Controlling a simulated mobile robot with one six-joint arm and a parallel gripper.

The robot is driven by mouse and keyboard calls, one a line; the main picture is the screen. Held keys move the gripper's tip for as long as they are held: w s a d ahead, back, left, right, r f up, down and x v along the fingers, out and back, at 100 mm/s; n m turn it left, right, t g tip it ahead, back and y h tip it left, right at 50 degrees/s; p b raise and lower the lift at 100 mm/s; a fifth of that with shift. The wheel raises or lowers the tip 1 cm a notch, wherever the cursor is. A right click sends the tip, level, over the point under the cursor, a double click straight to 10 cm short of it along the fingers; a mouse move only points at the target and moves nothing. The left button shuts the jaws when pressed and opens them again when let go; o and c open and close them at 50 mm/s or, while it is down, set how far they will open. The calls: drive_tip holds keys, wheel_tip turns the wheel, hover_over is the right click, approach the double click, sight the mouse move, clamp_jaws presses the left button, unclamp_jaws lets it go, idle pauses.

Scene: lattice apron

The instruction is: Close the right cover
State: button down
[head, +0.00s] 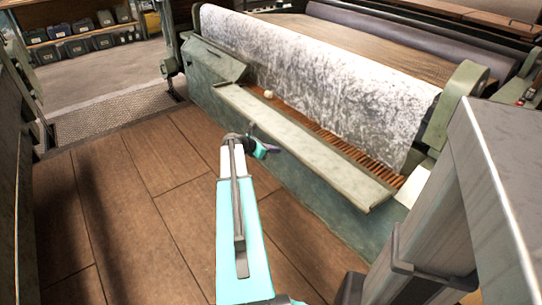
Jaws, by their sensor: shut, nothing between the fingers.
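The right cover (300,143) is a long grey-green panel along the front of the green machine. It lies folded outward, and a strip of brown lattice slats (330,137) shows open behind it. The shorter left cover (212,60) sits tilted at the machine's left end, and no slats show beneath it. My gripper (272,149), small with dark and purple parts, is shut and empty. It appears in front of the right cover's outer edge, towards its left half. I cannot tell whether it touches the machine's front. My arm partly hides the floor below.
A small whitish lump (268,94) lies at the slats' left part. A mottled white roll (310,75) stands behind the slats. A grey post (450,200) blocks the right foreground. The brown floor (130,190) at left is clear. Shelves with bins (75,48) stand far back.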

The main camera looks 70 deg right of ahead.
drive_tip(key=shift+r, duration=0.4)
drive_tip(key=shift+s+d+r+y+p, duration=0.15)
drive_tip(key=shift+r+y+p, duration=0.25)
drive_tip(key=shift+p, duration=0.55)
